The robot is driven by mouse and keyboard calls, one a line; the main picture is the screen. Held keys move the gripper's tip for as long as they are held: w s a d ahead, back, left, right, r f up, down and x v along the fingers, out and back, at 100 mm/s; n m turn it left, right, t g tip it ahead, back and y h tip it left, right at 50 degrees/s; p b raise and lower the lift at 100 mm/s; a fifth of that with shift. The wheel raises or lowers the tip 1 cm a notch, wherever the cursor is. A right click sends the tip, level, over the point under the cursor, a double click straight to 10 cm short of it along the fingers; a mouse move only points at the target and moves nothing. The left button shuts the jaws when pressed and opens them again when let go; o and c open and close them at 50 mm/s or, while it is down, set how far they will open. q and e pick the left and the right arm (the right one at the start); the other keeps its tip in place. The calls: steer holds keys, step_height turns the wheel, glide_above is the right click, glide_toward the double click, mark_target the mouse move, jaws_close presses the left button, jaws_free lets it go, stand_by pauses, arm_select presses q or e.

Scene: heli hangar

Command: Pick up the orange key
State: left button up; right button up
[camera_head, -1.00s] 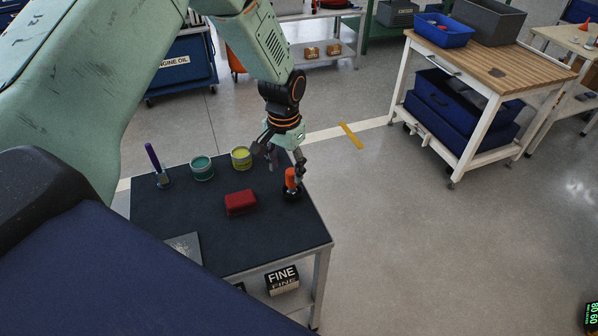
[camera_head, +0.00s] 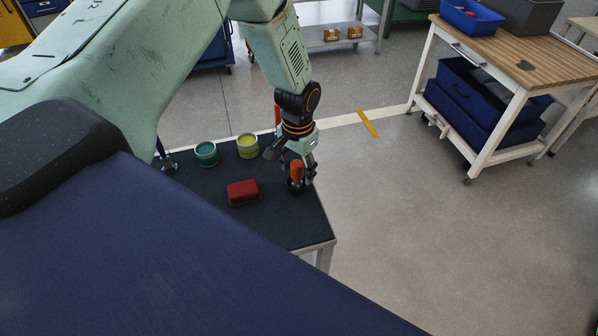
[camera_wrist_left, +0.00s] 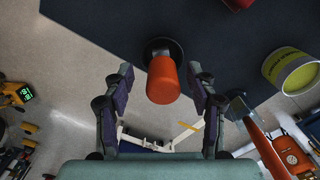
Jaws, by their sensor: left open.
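The orange key (camera_head: 296,171) stands upright in a round black base near the right edge of the dark table. In the left wrist view its orange top (camera_wrist_left: 162,80) lies between the two fingers, with the black base (camera_wrist_left: 161,48) behind it. My left gripper (camera_head: 291,166) is open above and around the key. In the left wrist view the fingers (camera_wrist_left: 160,77) are spread to either side, with a visible gap to the key on both sides. My right gripper is not in view.
A red block (camera_head: 243,193), a yellow-green can (camera_head: 247,146) and a teal can (camera_head: 206,154) stand on the dark table (camera_head: 290,225). A wooden-topped cart (camera_head: 517,52) stands across open floor.

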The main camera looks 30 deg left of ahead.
arm_select(q)
steer(key=shift+f, duration=0.5)
steer(key=shift+s+a+f, duration=0.1)
steer(key=shift+a, duration=0.15)
steer(key=shift+d, duration=0.2)
steer(key=c, duration=0.4)
steer(key=shift+a, duration=0.15)
steer(key=c, duration=0.6)
jaws_close()
